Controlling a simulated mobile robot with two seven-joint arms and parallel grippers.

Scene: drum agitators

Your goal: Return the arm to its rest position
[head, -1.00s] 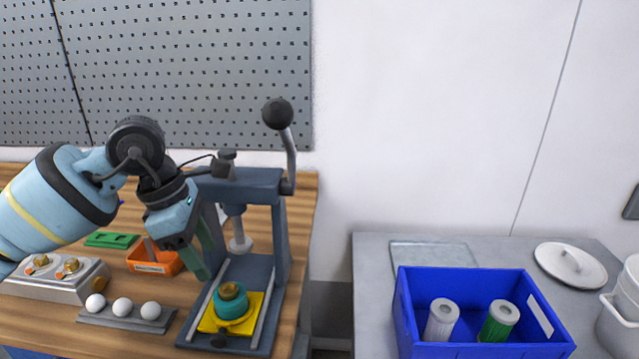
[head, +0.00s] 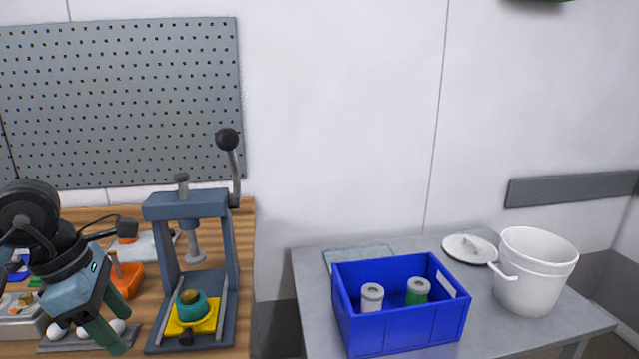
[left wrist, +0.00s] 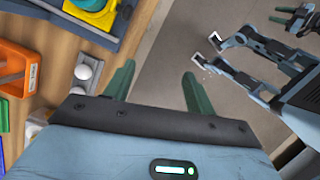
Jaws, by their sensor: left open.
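My left gripper (head: 112,322) is at the lower left of the head view, in front of the wooden bench and left of the press. Its two green fingers are apart with nothing between them. They also show spread and empty in the left wrist view (left wrist: 157,88), over the floor beside the bench edge. My right gripper does not show in the head view.
The blue-grey press (head: 226,250) holds a teal and brass part (head: 191,303) on a yellow plate. An orange bin (head: 131,280) and white balls (left wrist: 83,72) lie nearby. A blue crate (head: 400,333) with two cylinders and a white bucket (head: 528,290) stand on the grey table.

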